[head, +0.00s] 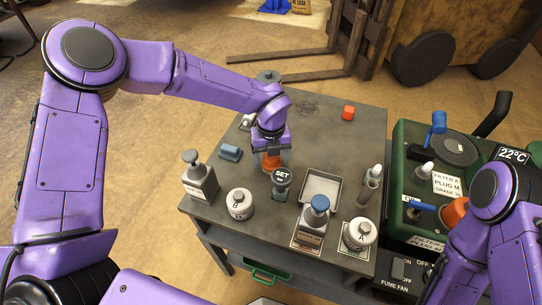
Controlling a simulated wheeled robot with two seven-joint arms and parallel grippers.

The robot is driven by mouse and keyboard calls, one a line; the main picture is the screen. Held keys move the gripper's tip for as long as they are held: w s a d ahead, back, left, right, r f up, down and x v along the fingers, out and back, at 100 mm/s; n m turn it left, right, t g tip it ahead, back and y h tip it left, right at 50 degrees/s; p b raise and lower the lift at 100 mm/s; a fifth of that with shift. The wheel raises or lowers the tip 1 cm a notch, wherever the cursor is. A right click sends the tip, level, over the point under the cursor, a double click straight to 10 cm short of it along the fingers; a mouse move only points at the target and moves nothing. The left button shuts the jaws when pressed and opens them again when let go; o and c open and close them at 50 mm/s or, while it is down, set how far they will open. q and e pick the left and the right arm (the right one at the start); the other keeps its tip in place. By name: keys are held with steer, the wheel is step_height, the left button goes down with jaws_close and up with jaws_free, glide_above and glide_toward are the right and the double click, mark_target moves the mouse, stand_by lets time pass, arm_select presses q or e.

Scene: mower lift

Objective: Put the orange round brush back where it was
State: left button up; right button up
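An orange round piece (270,161), which looks like the brush, shows directly below my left gripper (272,150) over the middle of the table. The gripper points down at it. Its fingertips are small and partly hidden, so I cannot tell whether they are closed on it or only around it. The piece's lower part is partly hidden by the "SET" device (281,180) in front. My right arm comes in at the lower right; its gripper is not visible.
A green machine (408,150) with an orange round part (454,212) stands at right.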

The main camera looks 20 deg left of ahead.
arm_select(q)
step_height(320, 180, up, 12)
steer(key=shift+r+b, duration=0.2)
steer(key=shift+b, duration=0.25)
